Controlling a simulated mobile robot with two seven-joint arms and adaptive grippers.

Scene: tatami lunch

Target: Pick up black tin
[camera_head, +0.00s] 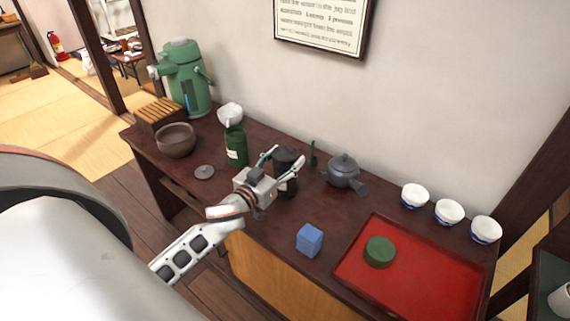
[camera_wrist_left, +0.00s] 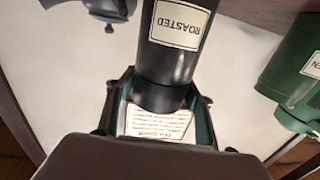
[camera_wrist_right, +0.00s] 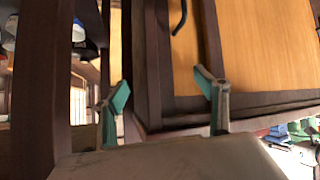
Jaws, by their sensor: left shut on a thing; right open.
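The black tin (camera_head: 285,168) is at the middle of the dark counter in the head view. In the left wrist view the black tin (camera_wrist_left: 178,52) carries a cream label reading "ROASTED". My left gripper (camera_head: 283,172) is shut on it, with the fingers on both sides of its narrower end (camera_wrist_left: 160,97). I cannot tell whether the tin touches the counter. My right gripper (camera_wrist_right: 163,95) is open and empty in the right wrist view, facing wooden cabinet panels. It is hidden in the head view.
A green tin (camera_head: 236,146) stands close left of the black tin. A grey teapot (camera_head: 343,171) stands to its right. A blue cube (camera_head: 309,240) and a red tray (camera_head: 440,276) with a green round lid (camera_head: 380,252) lie nearer. White bowls (camera_head: 449,211) line the right back.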

